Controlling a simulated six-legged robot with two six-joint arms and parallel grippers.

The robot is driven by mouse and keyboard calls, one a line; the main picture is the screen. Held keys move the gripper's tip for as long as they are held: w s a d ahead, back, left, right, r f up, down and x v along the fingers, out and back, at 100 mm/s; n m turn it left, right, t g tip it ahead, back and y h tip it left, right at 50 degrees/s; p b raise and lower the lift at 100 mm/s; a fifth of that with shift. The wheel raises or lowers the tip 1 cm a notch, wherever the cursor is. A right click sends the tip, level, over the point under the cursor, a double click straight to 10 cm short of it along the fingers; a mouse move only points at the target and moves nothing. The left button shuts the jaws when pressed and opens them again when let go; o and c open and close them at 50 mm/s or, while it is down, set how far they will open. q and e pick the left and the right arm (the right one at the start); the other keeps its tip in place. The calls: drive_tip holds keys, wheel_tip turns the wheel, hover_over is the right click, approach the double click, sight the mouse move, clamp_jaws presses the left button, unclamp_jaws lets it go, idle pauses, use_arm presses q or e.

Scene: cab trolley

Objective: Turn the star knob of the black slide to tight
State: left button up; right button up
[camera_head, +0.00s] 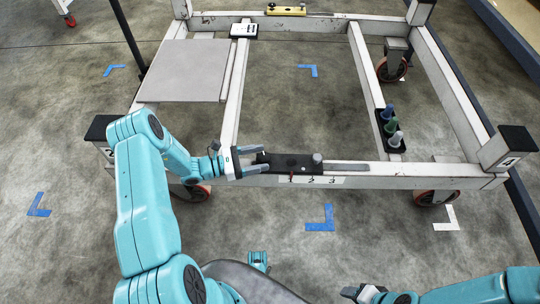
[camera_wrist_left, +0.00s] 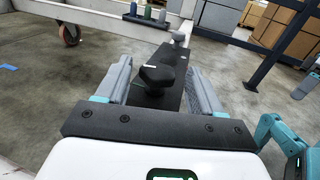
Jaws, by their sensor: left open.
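The black slide (camera_head: 292,162) lies on the front rail of the trolley frame. Its dark star knob (camera_wrist_left: 157,76) stands on the slide in the left wrist view, between the two grey fingers of my left gripper (camera_wrist_left: 160,84). The fingers are open, with a gap visible on each side of the knob. In the head view my left gripper (camera_head: 252,160) reaches in from the left over the slide's left end and partly hides it. My right gripper (camera_head: 362,293) is low at the bottom edge, away from the slide; its finger opening is unclear.
A grey round knob (camera_head: 317,158) stands at the slide's right end. The rail's front has a label marked 1 2 3 (camera_head: 311,180). A black holder with several coloured pegs (camera_head: 390,128) sits on the right crossbar. A grey panel (camera_head: 185,70) covers the left side.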

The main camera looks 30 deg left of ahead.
use_arm(q)
drive_tip(key=x, duration=0.4)
drive_tip(key=shift+w, duration=0.15)
drive_tip(key=c, duration=1)
drive_tip(key=shift+o, duration=0.2)
drive_tip(key=m+g+h+b, duration=0.1)
drive_tip(key=b, duration=0.1)
drive_tip(key=m+g+h+b, duration=0.1)
drive_tip(key=g+b, duration=0.1)
drive_tip(key=shift+d+f+m, duration=0.15)
drive_tip(key=shift+f+m, duration=0.15)
drive_tip(key=shift+r+g+h, duration=0.1)
drive_tip(key=shift+g+h, duration=0.3)
drive_tip(key=shift+r, duration=0.15)
drive_tip(key=o, duration=1)
drive_tip(key=shift+c, duration=0.2)
